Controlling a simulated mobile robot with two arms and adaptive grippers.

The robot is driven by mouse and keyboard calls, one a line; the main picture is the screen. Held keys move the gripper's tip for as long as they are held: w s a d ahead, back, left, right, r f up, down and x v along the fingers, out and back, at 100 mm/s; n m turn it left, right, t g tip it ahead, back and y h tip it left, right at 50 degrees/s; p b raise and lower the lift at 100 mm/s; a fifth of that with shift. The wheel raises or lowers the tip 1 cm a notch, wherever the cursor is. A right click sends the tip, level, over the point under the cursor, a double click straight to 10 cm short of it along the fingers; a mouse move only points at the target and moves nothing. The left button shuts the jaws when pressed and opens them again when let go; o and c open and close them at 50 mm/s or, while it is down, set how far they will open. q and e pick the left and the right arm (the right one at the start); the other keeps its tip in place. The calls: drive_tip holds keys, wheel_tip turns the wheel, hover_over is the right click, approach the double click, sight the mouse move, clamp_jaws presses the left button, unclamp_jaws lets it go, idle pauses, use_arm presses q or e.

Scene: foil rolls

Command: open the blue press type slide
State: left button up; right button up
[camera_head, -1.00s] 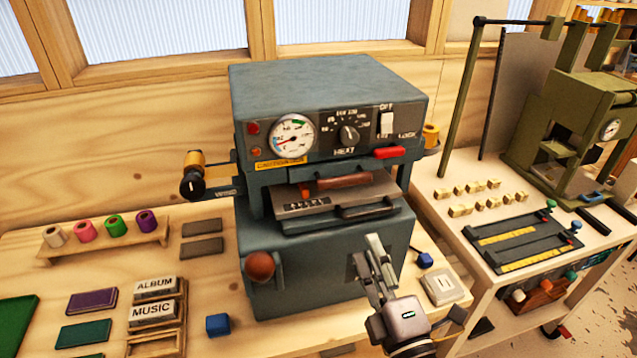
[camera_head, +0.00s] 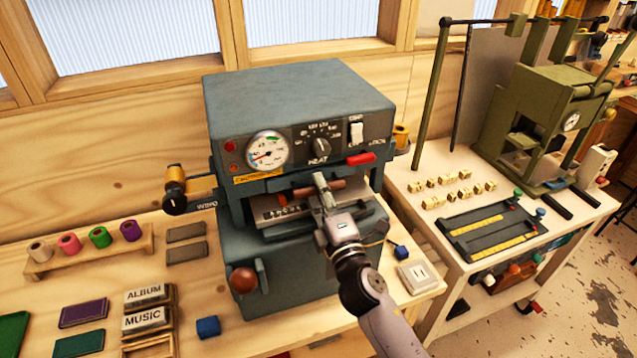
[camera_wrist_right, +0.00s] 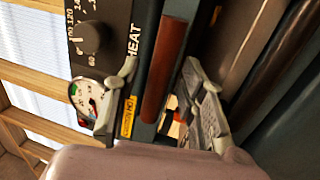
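The blue-grey press (camera_head: 298,95) stands on the wooden bench. Its type slide (camera_head: 282,212) shows below the control panel, with a row of type at its front and a brown handle (camera_head: 349,187) above. My right gripper (camera_head: 322,186) is at the slide's front and covers part of the handle and slide. In the right wrist view, my right gripper (camera_wrist_right: 160,66) is open, one finger on each side of the brown handle (camera_wrist_right: 168,68). I cannot tell whether either finger touches it. My left gripper is not in view.
A red lever (camera_head: 360,159) juts out above the slide at the right. A brown knob (camera_head: 243,280) sits low on the press front. A blue cube (camera_head: 208,327) and a white switch plate (camera_head: 417,276) lie on the bench. A green press (camera_head: 550,120) stands at right.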

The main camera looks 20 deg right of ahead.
drive_tip(key=shift+w+r, duration=0.1)
drive_tip(key=shift+w, duration=0.35)
drive_tip(key=shift+c, duration=0.2)
clamp_jaws()
idle(0.5)
